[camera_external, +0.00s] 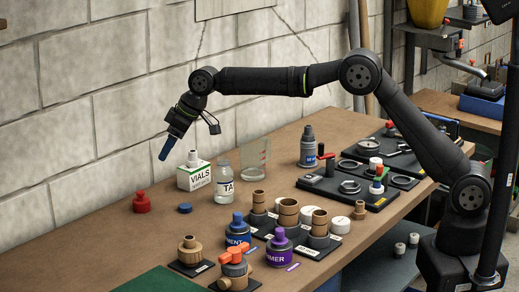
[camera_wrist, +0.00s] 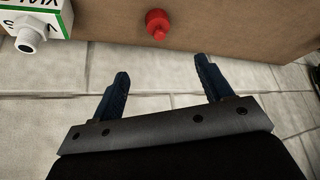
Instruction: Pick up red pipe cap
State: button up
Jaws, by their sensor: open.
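A red piece (camera_external: 141,202), which looks like the red pipe cap, sits on the brown table toward the left, near the back wall. It has a wide base and a narrower top. It also shows in the wrist view (camera_wrist: 158,24) at the top middle, beyond my fingertips. My gripper (camera_external: 163,156) hangs in the air above the back of the table, tilted down, up and to the right of the red piece in the external view. In the wrist view my gripper (camera_wrist: 162,67) has its two dark blue fingers wide apart with nothing between them.
A VIALS box (camera_external: 194,177) and a labelled bottle (camera_external: 223,184) stand right of the red piece. A small blue cap (camera_external: 185,208) lies near it. Several fittings and bottles crowd the table's middle front. The block wall (camera_external: 100,120) rises close behind.

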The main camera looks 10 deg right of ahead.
send_near(143, 191)
jog(key=x, duration=0.4)
jog(key=shift+s+d+f, duration=0.15)
jog(key=shift+s+f, duration=0.15)
jog(key=shift+f, duration=0.3)
jog(key=shift+x, duration=3)
jog(key=shift+w+r, duration=0.15)
jog(key=shift+c, duration=0.4)
jog(key=c, duration=1)
